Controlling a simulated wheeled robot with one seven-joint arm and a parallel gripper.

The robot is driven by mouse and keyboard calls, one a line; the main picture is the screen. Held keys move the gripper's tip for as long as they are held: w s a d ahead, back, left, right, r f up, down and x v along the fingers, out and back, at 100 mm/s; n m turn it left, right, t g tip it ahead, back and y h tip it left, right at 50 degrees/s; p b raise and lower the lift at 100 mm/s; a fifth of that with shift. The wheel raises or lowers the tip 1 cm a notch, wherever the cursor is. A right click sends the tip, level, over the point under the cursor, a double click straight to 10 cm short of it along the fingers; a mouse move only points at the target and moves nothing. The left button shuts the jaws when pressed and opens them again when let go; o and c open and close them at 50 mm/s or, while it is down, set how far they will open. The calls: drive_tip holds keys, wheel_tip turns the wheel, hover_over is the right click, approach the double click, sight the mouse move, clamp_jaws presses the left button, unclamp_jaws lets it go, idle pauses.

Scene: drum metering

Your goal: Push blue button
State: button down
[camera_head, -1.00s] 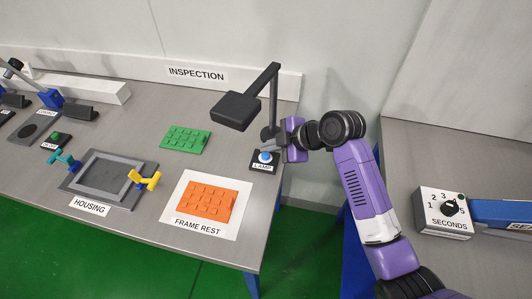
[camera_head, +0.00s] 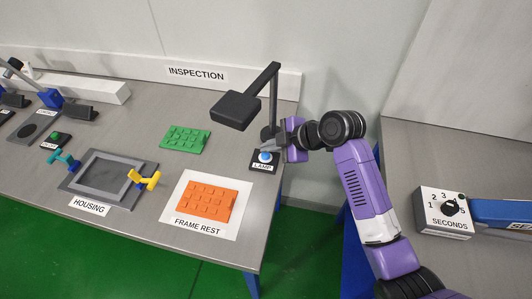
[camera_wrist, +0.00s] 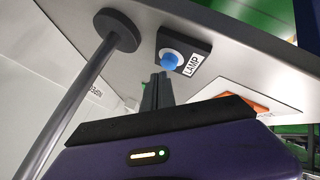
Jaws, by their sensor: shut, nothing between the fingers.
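The blue button (camera_head: 265,156) sits on a dark base labelled LAMP at the right end of the inspection table. In the wrist view the blue button (camera_wrist: 169,60) stands in a white ring on its dark base, just beyond my fingertips. My gripper (camera_head: 280,148) is beside the button, on its right in the head view. In the wrist view my gripper (camera_wrist: 160,80) has its fingers together, with the tips close to the button. I cannot tell whether they touch it.
The lamp stand (camera_head: 270,110) with its dark head (camera_head: 235,110) rises just behind the button; its pole (camera_wrist: 75,105) is close on the left in the wrist view. An orange plate (camera_head: 208,198) and a green plate (camera_head: 185,138) lie to the left.

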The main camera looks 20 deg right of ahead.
sight(268, 155)
drive_tip(key=shift+f, duration=0.4)
drive_tip(key=shift+f+b, duration=0.2)
drive_tip(key=shift+b, duration=0.2)
drive_tip(key=shift+r, duration=0.15)
drive_tip(key=shift+r+p, duration=0.4)
drive_tip(key=shift+r, duration=0.15)
wheel_tip(268, 155, up, 6)
drive_tip(key=p, duration=0.4)
idle(0.5)
idle(0.3)
